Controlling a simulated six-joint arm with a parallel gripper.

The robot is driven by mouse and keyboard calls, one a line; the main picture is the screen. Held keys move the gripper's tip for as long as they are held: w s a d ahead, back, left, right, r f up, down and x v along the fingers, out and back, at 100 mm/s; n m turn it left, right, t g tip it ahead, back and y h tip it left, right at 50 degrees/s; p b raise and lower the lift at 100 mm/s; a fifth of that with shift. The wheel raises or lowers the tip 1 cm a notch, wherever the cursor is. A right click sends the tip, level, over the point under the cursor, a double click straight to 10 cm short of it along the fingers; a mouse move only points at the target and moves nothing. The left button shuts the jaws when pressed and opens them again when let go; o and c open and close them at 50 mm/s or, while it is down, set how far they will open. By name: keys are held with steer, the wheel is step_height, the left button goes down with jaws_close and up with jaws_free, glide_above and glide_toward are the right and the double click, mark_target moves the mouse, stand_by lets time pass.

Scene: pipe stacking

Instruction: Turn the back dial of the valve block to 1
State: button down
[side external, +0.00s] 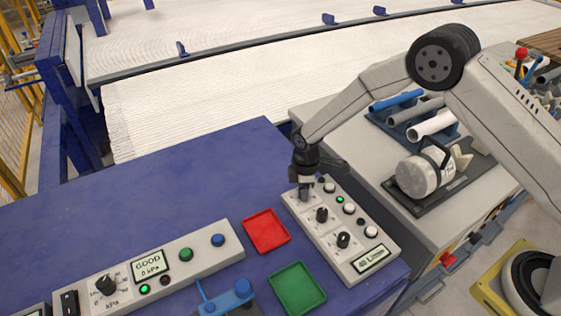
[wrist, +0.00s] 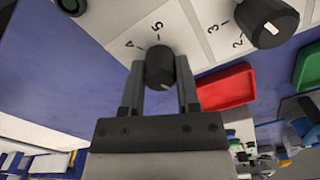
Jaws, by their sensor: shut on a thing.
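The valve block (side external: 345,232) is a pale box on the blue table, with several black dials in a row along its top. My gripper (side external: 304,188) points down at its far end and is shut on the back dial. In the wrist view, the two fingers (wrist: 160,80) stand on either side of the black back dial (wrist: 160,62). The printed numbers 4 and 5 show beside that dial; its other numbers are hidden. I cannot read its setting surely. The middle dial (side external: 322,214) and the front dial (side external: 344,240) are free.
White buttons (side external: 349,208) and small lamps run along the block beside the dials. A red tray (side external: 266,231) and a green tray (side external: 297,288) lie to its left. A kPa panel (side external: 150,268) is farther left. The table behind is clear.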

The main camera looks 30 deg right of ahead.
steer(key=shift+n, duration=1.4)
steer(key=shift+c, duration=1.6)
jaws_free()
steer(key=shift+r, duration=3.9)
steer(key=shift+r, duration=0.1)
